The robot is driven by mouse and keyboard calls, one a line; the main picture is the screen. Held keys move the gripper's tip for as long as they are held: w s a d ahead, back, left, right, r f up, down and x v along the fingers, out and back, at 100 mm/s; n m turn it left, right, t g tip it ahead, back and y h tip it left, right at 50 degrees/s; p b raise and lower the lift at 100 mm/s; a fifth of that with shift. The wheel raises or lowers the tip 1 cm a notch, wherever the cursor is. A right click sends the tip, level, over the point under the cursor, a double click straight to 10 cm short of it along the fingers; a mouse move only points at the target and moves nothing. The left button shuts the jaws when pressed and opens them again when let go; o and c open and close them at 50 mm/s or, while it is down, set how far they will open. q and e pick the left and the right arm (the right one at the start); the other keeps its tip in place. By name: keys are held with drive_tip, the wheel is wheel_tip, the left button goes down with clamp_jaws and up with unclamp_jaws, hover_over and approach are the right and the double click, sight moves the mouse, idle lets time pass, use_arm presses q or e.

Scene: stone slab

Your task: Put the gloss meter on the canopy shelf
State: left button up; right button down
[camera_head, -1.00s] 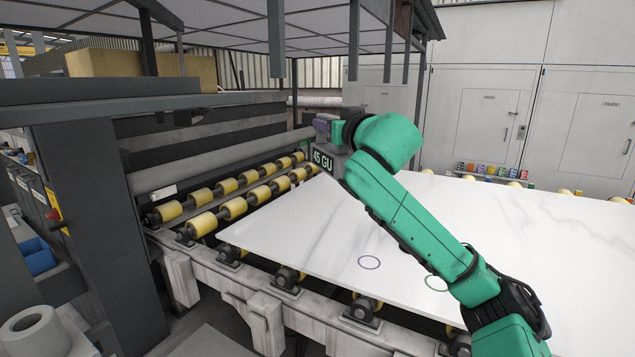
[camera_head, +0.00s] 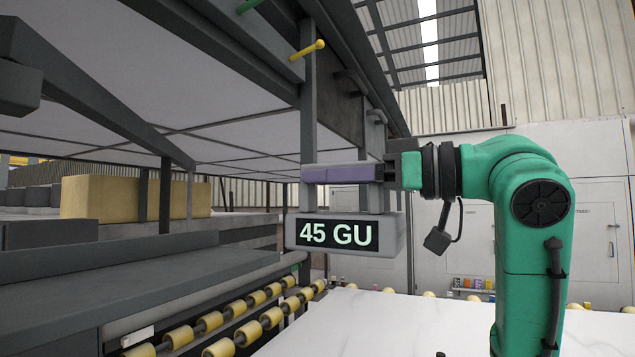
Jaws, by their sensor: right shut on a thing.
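The gloss meter (camera_head: 393,238) is a grey box whose dark display reads "45 GU". It hangs upright below a purple grip bar. My right gripper (camera_head: 372,173) is shut on the gloss meter at this bar, coming from the right, and holds it above the white slab. The canopy (camera_head: 240,95) spreads overhead at the left, with dark beams and pale panels. Below it is a wide dark grey ledge (camera_head: 130,275) at the left; I cannot tell whether this is the canopy shelf. My left gripper is not in view.
A tan block (camera_head: 105,197) stands behind the dark ledge. Yellow rollers (camera_head: 222,347) run below, beside the white slab (camera_head: 400,325). Grey cabinets (camera_head: 590,220) stand at the back right.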

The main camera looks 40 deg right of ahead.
drive_tip(key=x, duration=0.4)
drive_tip(key=shift+s+a+f, duration=0.1)
drive_tip(key=shift+a, duration=0.05)
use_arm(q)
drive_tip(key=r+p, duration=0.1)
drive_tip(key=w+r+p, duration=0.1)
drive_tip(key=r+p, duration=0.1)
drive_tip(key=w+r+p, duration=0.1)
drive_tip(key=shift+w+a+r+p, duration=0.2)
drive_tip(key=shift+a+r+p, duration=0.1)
use_arm(e)
drive_tip(key=f+x, duration=0.3)
drive_tip(key=x, duration=1.7)
drive_tip(key=shift+w, duration=0.3)
drive_tip(key=shift+s, duration=0.1)
